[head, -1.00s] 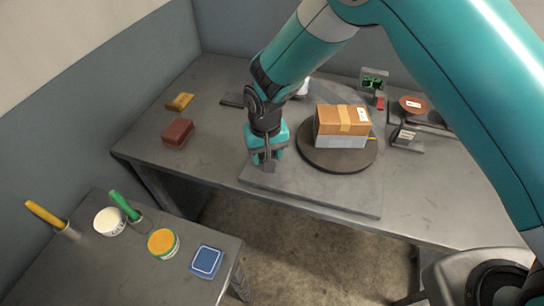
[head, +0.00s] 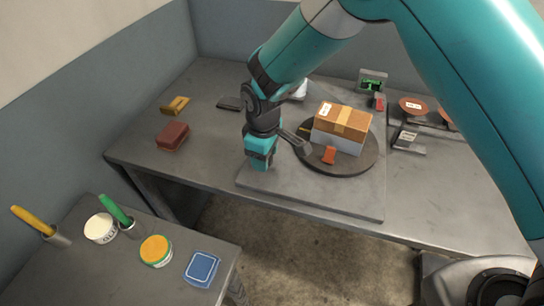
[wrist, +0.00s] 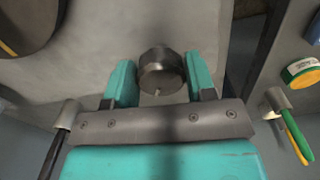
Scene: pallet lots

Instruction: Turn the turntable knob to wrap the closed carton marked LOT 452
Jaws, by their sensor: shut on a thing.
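The carton (head: 352,117) is closed, with a brown top, a tape strip and a white label whose text is too small to read. Its lower sides look pale grey-white, like a band of film. It sits on the dark round turntable (head: 362,164) on a grey base plate (head: 300,188). My gripper (head: 259,163) points down at the plate's left part, left of the turntable. In the wrist view its teal fingers are shut on a dark grey round knob (wrist: 161,68), one on each side. The knob is hidden in the head view.
A red-orange piece (head: 329,155) is at the turntable's front. A green-screened device (head: 373,82) and a red-brown disc (head: 412,104) stand behind right. A dark red block (head: 173,136) lies left. A lower table holds tubs, including an orange-lidded one (head: 156,250), and a blue item (head: 202,268).

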